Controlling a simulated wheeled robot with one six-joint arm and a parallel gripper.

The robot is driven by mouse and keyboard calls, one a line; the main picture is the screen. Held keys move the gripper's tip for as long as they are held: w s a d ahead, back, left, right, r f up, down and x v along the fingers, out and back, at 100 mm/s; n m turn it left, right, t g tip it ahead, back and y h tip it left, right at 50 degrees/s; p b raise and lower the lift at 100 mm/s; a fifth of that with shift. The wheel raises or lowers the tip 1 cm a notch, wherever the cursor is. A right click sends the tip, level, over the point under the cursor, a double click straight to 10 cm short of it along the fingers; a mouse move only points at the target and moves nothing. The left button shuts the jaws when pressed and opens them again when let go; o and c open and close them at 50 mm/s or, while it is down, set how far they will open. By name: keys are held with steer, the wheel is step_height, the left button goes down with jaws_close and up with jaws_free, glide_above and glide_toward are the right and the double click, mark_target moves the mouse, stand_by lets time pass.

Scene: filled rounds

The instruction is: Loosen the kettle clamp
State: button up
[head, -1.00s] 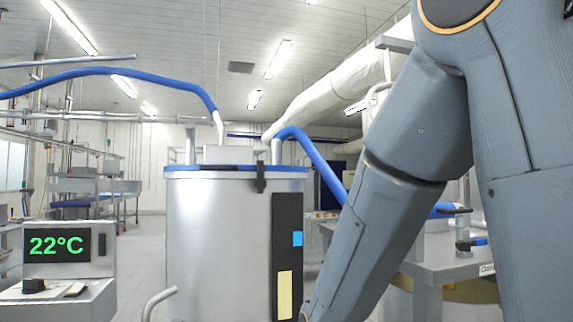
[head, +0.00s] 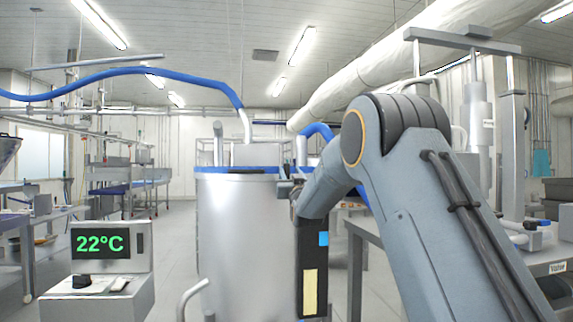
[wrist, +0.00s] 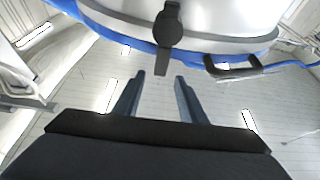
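The kettle (head: 235,245) is a tall steel cylinder with a blue rim, in the middle of the head view. Its black clamp (wrist: 168,25) hangs over the blue rim at the top of the wrist view. In the head view my gripper (head: 288,187) is at the kettle's upper right rim, and it and my arm cover the clamp. In the wrist view my gripper (wrist: 161,77) is open and empty.
A black handle (wrist: 232,68) sits on the rim beside the clamp. A control box (head: 110,245) reading 22°C stands left of the kettle. Blue hoses (head: 150,70) run to the kettle's top. A steel table (head: 372,233) is on the right. Floor is clear between the kettle and the left benches.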

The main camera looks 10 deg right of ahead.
mark_target(287, 167)
steer(key=shift+p+x, duration=1.35)
steer(key=shift+x, duration=2.25)
steer(key=shift+f, duration=0.1)
jaws_close()
